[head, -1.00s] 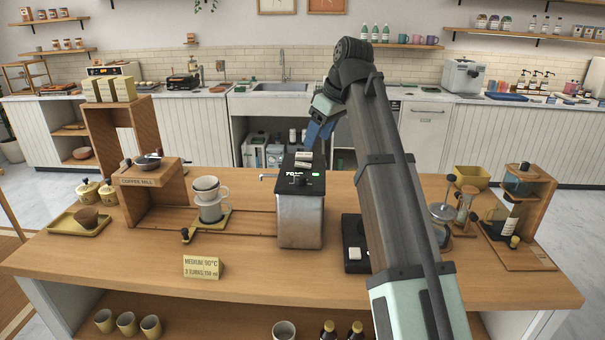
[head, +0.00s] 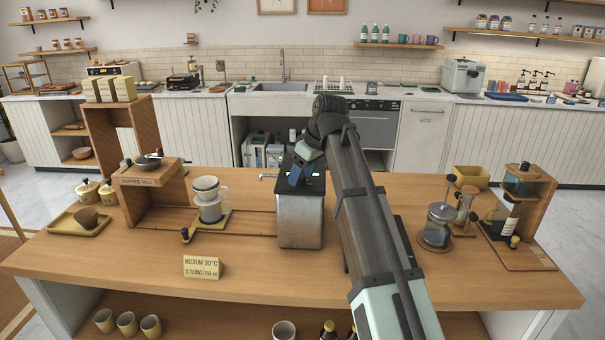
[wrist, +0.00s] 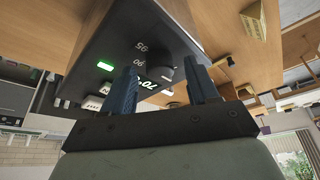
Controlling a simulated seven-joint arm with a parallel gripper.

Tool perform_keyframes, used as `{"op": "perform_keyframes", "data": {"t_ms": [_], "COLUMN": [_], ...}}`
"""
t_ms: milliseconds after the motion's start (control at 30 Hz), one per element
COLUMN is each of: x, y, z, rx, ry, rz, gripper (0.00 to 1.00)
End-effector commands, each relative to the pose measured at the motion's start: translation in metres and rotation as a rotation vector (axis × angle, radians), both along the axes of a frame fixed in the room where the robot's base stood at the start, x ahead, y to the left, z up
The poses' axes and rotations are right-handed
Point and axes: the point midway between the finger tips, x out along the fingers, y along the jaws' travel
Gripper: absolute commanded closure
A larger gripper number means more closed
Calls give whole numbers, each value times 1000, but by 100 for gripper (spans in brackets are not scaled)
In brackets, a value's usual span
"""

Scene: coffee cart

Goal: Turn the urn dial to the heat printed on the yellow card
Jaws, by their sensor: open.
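The urn (head: 300,222) is a metal box with a black top, standing mid-counter. My gripper (head: 297,178) is over its top and hides most of it in the head view. In the wrist view my gripper is open, with one blue finger (wrist: 123,90) and the other (wrist: 201,84) on either side of the dark round dial (wrist: 161,72). I cannot tell whether they touch it. Printed marks 90 and 95 show beside the dial. The yellow card (head: 203,267) reads MEDIUM 90°C.
A dripper on a glass server (head: 210,204) stands left of the urn, by the wooden coffee mill stand (head: 150,180). A glass press (head: 437,226) stands right of my arm. The front counter (head: 290,282) is mostly clear.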

Motion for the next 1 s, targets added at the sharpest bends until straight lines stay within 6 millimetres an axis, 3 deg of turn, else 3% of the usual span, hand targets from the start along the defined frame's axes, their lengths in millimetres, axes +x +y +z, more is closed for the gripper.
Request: {"op": "perform_keyframes", "data": {"t_ms": [367, 900, 1000], "x": [1, 1, 1], "y": [1, 1, 1], "z": [-4, -4, -4], "rx": [0, 0, -1], "ry": [0, 0, -1], "rz": [0, 0, 0], "gripper": [41, 92, 97]}}
